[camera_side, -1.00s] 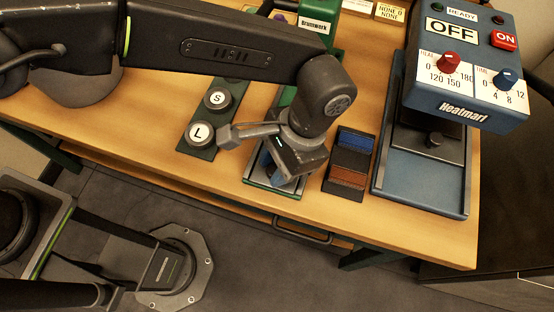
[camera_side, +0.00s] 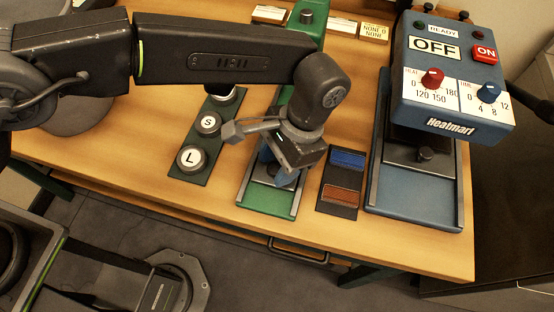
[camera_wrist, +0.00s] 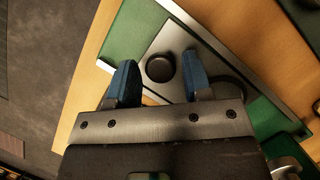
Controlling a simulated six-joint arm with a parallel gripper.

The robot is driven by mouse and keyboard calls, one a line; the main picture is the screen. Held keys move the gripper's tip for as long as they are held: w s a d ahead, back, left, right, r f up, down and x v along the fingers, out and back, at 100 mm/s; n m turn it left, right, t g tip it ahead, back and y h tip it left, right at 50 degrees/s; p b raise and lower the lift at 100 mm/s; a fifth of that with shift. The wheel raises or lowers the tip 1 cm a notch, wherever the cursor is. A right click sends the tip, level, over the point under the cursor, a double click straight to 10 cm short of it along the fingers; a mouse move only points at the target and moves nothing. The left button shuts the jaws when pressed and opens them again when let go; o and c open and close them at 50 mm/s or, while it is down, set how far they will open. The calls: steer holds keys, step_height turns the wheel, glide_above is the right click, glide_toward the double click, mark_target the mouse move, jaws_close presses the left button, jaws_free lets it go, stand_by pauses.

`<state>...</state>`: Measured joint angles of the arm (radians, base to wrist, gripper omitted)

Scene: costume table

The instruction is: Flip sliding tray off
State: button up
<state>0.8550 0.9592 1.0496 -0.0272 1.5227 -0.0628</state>
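A green press base with metal rails (camera_side: 266,205) runs toward the table's front edge. A grey sliding plate with a dark round knob (camera_wrist: 160,68) lies in it. My gripper (camera_side: 283,172) hangs low over this plate in the side view and hides most of it. In the wrist view my gripper (camera_wrist: 158,78) has its two blue fingertips apart, one on each side of the knob. Gaps show between the fingers and the knob. The bare green bed (camera_wrist: 135,30) shows beyond the plate.
A blue Heatmart press (camera_side: 450,125) stands at right with its own tray (camera_side: 415,200). A dark holder with blue and brown blocks (camera_side: 342,178) sits between the two. A strip with round S and L buttons (camera_side: 192,158) lies left. The table front edge is close.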

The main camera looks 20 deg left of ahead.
steer(key=shift+o, duration=0.9)
steer(key=v, duration=0.7)
steer(key=shift+r, duration=0.2)
